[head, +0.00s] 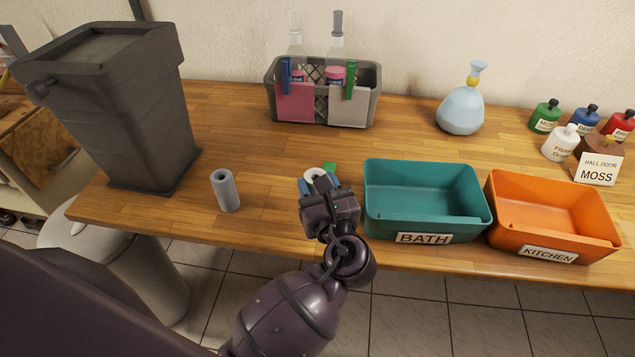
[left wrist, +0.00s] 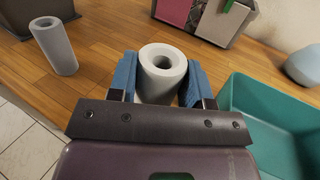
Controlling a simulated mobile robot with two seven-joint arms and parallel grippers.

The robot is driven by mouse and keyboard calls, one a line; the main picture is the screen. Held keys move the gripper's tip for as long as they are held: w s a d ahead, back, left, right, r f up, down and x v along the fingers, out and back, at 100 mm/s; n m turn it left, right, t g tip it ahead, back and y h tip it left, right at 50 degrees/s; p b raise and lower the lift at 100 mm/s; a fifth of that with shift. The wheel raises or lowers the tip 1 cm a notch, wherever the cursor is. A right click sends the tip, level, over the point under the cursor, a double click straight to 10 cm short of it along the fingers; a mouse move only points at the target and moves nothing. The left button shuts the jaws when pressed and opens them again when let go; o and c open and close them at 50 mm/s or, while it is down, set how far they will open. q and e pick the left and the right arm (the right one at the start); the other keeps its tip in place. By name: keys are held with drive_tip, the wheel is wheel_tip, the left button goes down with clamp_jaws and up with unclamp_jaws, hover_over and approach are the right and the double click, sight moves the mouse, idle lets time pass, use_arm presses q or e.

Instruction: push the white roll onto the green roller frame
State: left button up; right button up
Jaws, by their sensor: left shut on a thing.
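My left gripper (head: 317,184) is at the front of the wooden bench, left of the teal bin. Its blue fingers are shut on the white roll (head: 314,174), one on each side. In the left wrist view the white roll (left wrist: 163,72) stands between the fingers with its open core facing up; its lower part is hidden by the gripper. A small green patch (head: 329,167) shows just behind the roll in the head view; I cannot tell whether it belongs to the green roller frame. No whole roller frame is visible. My right gripper is not in view.
A grey roll (head: 225,190) stands to the left, near a dark grey bin (head: 140,110). The teal BATH bin (head: 425,205) is close on the right, then the orange KITCHEN bin (head: 552,215). A basket (head: 374,95) stands behind. The bench between is clear.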

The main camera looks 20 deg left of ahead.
use_arm(q)
drive_tip(key=shift+f+b, duration=0.5)
drive_tip(key=shift+f, duration=0.95)
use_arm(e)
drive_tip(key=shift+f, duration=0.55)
use_arm(q)
drive_tip(key=o, duration=1)
drive_tip(key=b+v, duration=0.1)
drive_tip(key=v, duration=1)
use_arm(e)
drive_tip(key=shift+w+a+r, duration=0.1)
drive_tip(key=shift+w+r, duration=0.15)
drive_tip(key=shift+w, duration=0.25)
use_arm(q)
drive_tip(key=shift+a, duration=0.1)
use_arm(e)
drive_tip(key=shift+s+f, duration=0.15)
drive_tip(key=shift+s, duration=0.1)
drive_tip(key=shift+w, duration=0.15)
